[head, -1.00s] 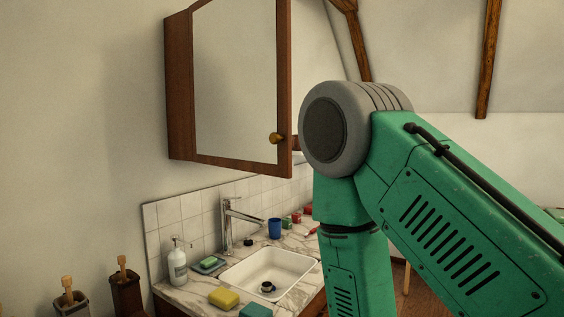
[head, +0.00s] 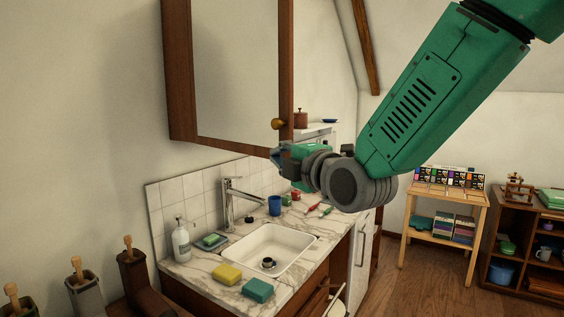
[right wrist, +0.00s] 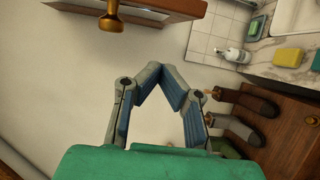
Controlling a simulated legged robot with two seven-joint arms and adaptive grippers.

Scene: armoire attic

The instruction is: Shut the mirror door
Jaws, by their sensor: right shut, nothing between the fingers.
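The mirror door (head: 236,70) is a brown-framed mirror on the wall cabinet at upper centre left in the head view. Its lower edge runs at an angle to the tiled wall, so it appears swung open. A brass knob (head: 278,124) sits near its lower right corner and also shows at the top of the right wrist view (right wrist: 112,22). My right gripper (head: 275,156) is just below the knob, apart from it. In the right wrist view its fingertips (right wrist: 173,76) meet with nothing between them, below the wooden door edge (right wrist: 160,6). My left gripper is not in view.
Below are a marble counter (head: 205,277) with a sink (head: 268,249), a tall faucet (head: 230,203), a soap bottle (head: 181,242), a blue cup (head: 274,205) and sponges (head: 227,274). A wooden stand (head: 444,207) and a shelf (head: 528,245) stand at right.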

